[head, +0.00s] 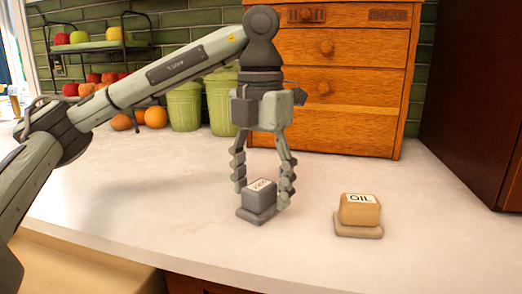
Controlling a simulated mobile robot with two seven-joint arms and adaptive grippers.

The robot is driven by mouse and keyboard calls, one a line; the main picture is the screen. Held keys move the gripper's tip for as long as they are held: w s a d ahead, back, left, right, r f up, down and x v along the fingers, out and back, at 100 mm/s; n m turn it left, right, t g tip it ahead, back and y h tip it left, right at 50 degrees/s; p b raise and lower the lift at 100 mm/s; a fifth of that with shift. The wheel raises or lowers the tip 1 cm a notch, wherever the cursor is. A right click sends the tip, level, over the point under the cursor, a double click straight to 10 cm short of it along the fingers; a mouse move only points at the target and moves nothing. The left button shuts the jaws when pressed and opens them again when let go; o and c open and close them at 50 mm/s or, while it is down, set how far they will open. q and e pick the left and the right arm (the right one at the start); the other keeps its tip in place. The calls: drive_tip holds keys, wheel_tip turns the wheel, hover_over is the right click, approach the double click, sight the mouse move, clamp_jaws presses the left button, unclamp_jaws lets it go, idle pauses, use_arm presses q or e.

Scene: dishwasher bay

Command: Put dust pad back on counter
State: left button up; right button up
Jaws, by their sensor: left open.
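A small grey block (259,197) with a white label stands on a grey base on the counter (160,195). Its label is too small to read surely. My left gripper (263,184) points straight down over this grey block. Its fingers are open, one on each side of the block, and I cannot tell whether they touch it. A tan block (360,210) labelled "OIL" stands on a beige base to the right, apart from the gripper. I cannot tell which block is the dust pad. My right gripper is not in view.
A wooden drawer cabinet (345,88) stands behind the gripper. Green cups (184,108) and oranges (155,117) are at the back left, near a black fruit rack (95,45). A dark brown cabinet (480,100) bounds the right. The counter's front left is clear.

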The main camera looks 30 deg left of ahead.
sight(261, 183)
use_arm(q)
wheel_tip(261, 183, up, 4)
drive_tip(key=shift+r+p, duration=0.15)
drive_tip(key=shift+p, duration=0.35)
wheel_tip(261, 183, up, 6)
drive_tip(key=shift+p, duration=0.9)
drive_tip(key=shift+r, duration=0.45)
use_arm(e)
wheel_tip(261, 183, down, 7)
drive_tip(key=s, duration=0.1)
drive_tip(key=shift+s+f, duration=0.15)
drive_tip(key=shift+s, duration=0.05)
use_arm(q)
drive_tip(key=shift+d+f, duration=0.1)
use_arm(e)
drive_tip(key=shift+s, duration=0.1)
